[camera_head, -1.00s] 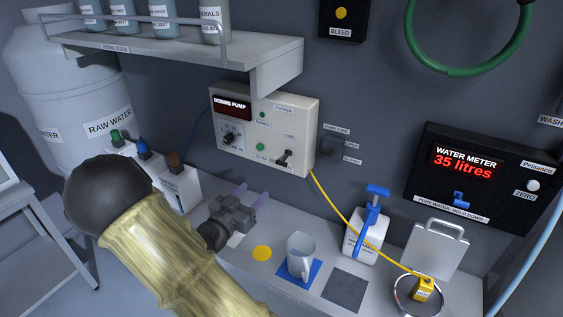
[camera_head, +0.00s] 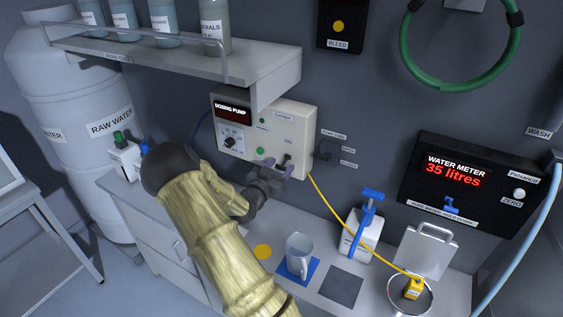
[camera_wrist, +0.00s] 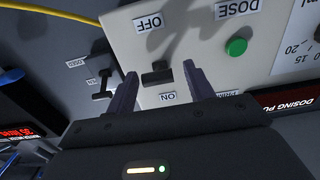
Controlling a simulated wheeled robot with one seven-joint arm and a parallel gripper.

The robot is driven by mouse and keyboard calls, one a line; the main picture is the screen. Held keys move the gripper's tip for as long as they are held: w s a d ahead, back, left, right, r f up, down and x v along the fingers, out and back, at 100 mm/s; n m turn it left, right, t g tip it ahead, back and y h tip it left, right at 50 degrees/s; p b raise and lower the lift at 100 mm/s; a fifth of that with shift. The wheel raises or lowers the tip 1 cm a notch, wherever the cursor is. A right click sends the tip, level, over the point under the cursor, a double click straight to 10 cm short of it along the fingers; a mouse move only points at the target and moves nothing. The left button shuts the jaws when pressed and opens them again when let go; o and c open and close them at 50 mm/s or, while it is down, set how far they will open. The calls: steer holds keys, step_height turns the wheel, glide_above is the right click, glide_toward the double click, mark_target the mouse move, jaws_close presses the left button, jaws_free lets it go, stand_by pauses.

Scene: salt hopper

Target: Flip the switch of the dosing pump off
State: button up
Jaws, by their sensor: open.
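The dosing pump (camera_head: 296,117) is a pale box on the back wall with a dark display, a knob and green buttons. Its black switch (camera_wrist: 157,74) shows in the wrist view between an "OFF" label and an "ON" label; its lever appears to lean toward "ON". My gripper (camera_head: 279,167) is at the lower right of the pump's face, partly covering the switch there. In the wrist view my gripper (camera_wrist: 160,69) is open, with one finger on each side of the switch. I cannot tell whether either finger touches it.
A separate black lever (camera_wrist: 103,85) is beside the pump, with a yellow tube (camera_head: 340,218) below. A shelf (camera_head: 205,62) overhangs the pump. The water meter (camera_head: 467,185) is at right.

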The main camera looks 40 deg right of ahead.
steer(key=shift+w+d, duration=0.2)
steer(key=shift+d, duration=0.2)
steer(key=c, duration=1)
